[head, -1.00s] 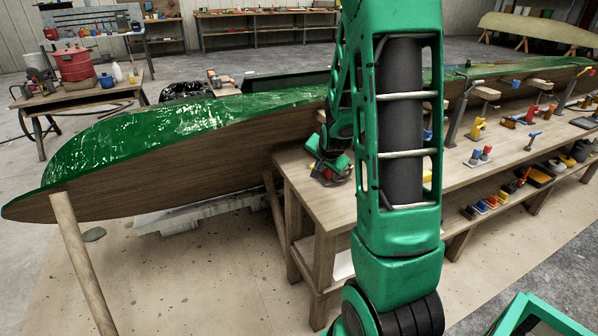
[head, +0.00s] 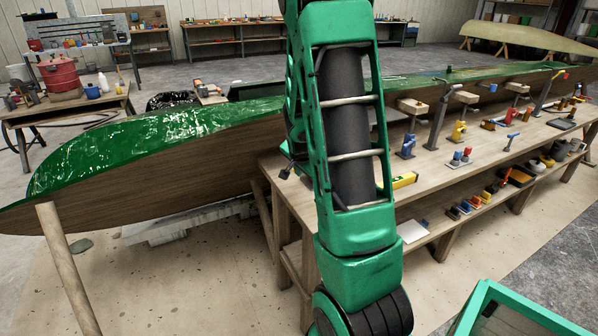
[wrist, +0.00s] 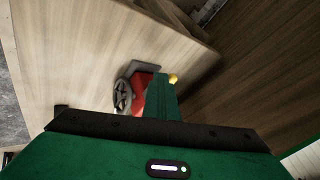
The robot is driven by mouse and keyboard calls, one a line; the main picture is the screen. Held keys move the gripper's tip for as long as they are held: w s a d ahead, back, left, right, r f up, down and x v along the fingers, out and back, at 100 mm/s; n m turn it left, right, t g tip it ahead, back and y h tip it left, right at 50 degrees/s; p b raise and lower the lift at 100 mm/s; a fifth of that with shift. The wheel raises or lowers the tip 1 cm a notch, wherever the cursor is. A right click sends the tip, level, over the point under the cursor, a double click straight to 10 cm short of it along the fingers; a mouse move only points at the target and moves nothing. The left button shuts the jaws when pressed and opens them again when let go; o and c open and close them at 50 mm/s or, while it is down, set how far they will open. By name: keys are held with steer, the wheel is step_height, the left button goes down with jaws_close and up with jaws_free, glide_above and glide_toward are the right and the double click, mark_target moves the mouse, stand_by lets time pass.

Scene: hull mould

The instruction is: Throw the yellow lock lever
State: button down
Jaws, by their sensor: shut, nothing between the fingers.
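A small yellow knob (wrist: 173,78), which looks like the end of the lock lever, shows in the wrist view just past my fingertips. It is beside a red fixture (wrist: 142,92) with a grey handwheel (wrist: 124,97); the rest of the lever is hidden behind my gripper. My gripper (wrist: 163,84) is shut and empty, with its green fingers in front of the red fixture and just left of the knob. I cannot tell if they touch. In the head view my arm hides the gripper and the fixture.
The wooden bench (head: 440,172) carries a yellow level (head: 400,181), a blue clamp (head: 407,146) and a yellow clamp (head: 459,131). The green-topped hull (head: 150,145) runs along its far side. A wooden post (head: 68,265) stands front left. Floor in front is clear.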

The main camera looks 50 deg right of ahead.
steer(key=shift+d, duration=0.2)
steer(key=s+d, duration=0.1)
steer(key=s, duration=0.4)
steer(key=a+v, duration=0.1)
steer(key=v, duration=0.8)
steer(key=shift+w+a, duration=0.2)
steer(key=shift+w, duration=0.1)
steer(key=shift+w+r, duration=0.1)
stand_by(0.5)
